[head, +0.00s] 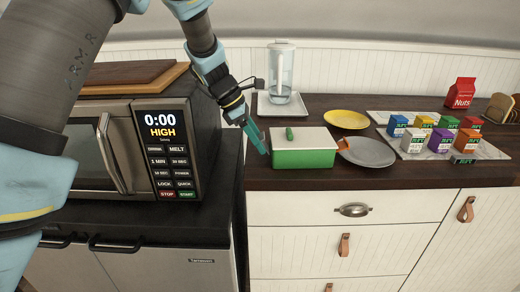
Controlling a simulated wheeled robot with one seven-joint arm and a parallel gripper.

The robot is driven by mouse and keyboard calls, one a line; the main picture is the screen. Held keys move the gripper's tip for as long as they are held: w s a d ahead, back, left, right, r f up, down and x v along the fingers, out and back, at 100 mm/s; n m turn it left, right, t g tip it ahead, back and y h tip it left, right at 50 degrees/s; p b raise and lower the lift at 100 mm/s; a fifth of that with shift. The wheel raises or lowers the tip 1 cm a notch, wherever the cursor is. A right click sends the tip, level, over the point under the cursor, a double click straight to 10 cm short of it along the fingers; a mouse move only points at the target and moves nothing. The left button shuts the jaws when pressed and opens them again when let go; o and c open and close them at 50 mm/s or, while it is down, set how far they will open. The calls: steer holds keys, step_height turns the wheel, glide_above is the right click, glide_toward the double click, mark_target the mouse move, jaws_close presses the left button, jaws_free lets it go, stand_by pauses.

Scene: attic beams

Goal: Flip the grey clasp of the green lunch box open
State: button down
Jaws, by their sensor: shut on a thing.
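The green lunch box (300,158) sits on the dark counter in the head view, with a white lid (305,138) lying closed on it. A small green bar (289,134) stands on the lid. My gripper (262,148) reaches down from the upper left, its teal fingers close together at the left end of the box. They are shut at the box's side, on the grey clasp as far as I can tell. The clasp itself is hidden behind the fingers or too small to make out.
The microwave (150,150) stands close at left. A blender (281,72) on a tray is behind the box. A yellow plate (346,119) and a grey plate (372,153) lie to its right. Several small cartons (415,140) stand further right. The counter's front edge is close to the box.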

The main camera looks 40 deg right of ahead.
stand_by(0.3)
steer(key=shift+c, duration=1.2)
jaws_free()
steer(key=shift+a, duration=0.1)
steer(key=b+v, duration=0.2)
steer(key=v, duration=0.8)
steer(key=shift+w+a+r+b, duration=0.2)
steer(key=shift+w+a+b, duration=0.05)
steer(key=shift+b, duration=0.05)
steer(key=shift+c, duration=0.2)
